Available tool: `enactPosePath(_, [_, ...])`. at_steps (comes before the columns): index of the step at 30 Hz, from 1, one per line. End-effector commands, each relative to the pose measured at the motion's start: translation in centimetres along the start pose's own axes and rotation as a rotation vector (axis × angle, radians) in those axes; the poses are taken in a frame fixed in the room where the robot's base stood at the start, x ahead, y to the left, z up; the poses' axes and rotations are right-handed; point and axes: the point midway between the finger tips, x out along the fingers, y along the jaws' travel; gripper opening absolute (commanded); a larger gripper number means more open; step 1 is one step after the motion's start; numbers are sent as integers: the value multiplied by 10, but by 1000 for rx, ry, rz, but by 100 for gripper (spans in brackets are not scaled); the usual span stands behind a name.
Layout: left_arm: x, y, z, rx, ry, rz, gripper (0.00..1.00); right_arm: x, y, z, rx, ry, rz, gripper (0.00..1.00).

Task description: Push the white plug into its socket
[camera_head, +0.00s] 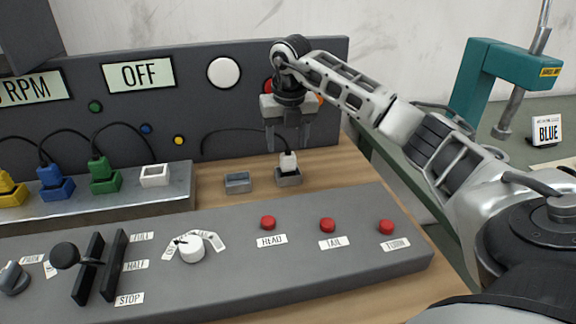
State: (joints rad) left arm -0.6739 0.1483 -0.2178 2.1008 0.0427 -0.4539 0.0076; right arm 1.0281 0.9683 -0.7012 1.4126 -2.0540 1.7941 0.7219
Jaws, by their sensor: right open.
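The white plug (288,161) stands upright in a small grey holder (289,179) on the wooden table, with a black cable running from it to the left and back. The white socket (154,176) sits empty at the right end of the grey socket ledge, left of the plug. My right gripper (287,147) points down directly above the white plug, with its fingers open on either side of the plug's top. I cannot tell whether a finger touches it. My left gripper is not in view.
Yellow, blue and green plugs (103,167) sit in matching sockets left of the white socket. An empty grey holder (237,182) lies between white socket and plug. A sloped console (330,265) with red buttons and levers spans the front. An upright dark panel (235,110) stands behind.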

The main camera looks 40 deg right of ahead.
Motion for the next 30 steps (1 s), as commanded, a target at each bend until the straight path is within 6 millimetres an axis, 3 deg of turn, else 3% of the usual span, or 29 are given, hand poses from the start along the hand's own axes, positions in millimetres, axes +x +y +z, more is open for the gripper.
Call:
enactPosePath(9, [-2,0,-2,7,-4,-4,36,43,-2,-10,1,2,-1,56])
enactPosePath(18, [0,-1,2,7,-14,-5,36,48,-2,-10,0,1,0,56])
enactPosePath(24, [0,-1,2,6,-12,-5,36,48,-2,-10,0,1,-1,8])
enactPosePath(30, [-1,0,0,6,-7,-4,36,48,-2,-10,0,0,0,8])
